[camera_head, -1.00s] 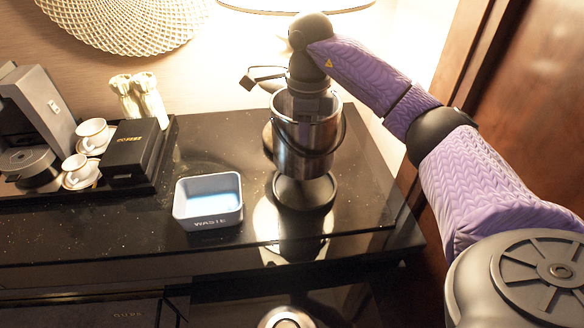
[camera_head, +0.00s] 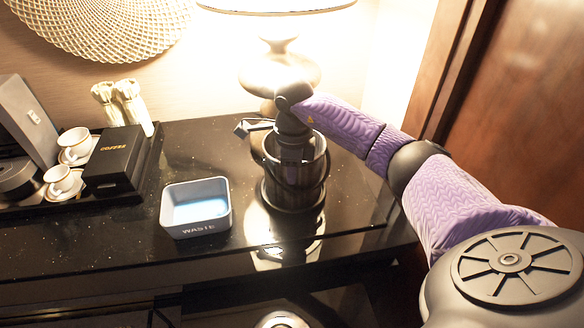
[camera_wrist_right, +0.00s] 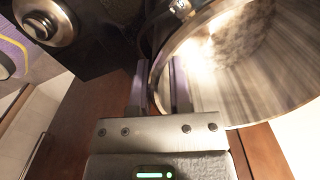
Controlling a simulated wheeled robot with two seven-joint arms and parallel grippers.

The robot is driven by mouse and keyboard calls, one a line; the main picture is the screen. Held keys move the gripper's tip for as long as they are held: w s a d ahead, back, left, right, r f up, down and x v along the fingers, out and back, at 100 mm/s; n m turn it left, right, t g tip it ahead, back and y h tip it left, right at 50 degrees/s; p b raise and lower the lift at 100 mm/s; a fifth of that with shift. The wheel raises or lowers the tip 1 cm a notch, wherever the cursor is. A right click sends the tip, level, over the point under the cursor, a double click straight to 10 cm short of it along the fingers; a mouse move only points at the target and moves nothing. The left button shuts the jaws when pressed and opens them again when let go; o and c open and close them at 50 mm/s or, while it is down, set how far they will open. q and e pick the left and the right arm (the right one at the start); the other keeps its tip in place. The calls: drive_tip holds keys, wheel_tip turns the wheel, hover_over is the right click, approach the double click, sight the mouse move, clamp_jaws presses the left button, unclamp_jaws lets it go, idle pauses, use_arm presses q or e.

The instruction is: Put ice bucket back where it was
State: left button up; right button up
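The ice bucket (camera_head: 312,172) is a dark shiny metal pail, upright at the right part of the black counter. Its base is at the dark round stand (camera_head: 296,206); I cannot tell whether it fully rests on it. My right gripper (camera_head: 292,150) reaches down into the bucket's mouth from above. In the right wrist view the fingers (camera_wrist_right: 160,88) straddle the bucket's rim, one inside and one outside, and look shut on the wall. The bucket's interior (camera_wrist_right: 235,70) shows there too. My left gripper is out of view.
A tray (camera_head: 150,165) with cups (camera_head: 74,142), a black coffee box (camera_head: 114,160) and a coffee machine (camera_head: 28,120) is further left. A lamp (camera_head: 279,68) stands behind the bucket. A wooden panel (camera_head: 510,110) is at right.

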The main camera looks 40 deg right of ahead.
drive_tip(key=o, duration=0.3)
wheel_tip(320, 180, up, 12)
drive_tip(key=p, duration=0.1)
drive_tip(key=shift+r, duration=0.2)
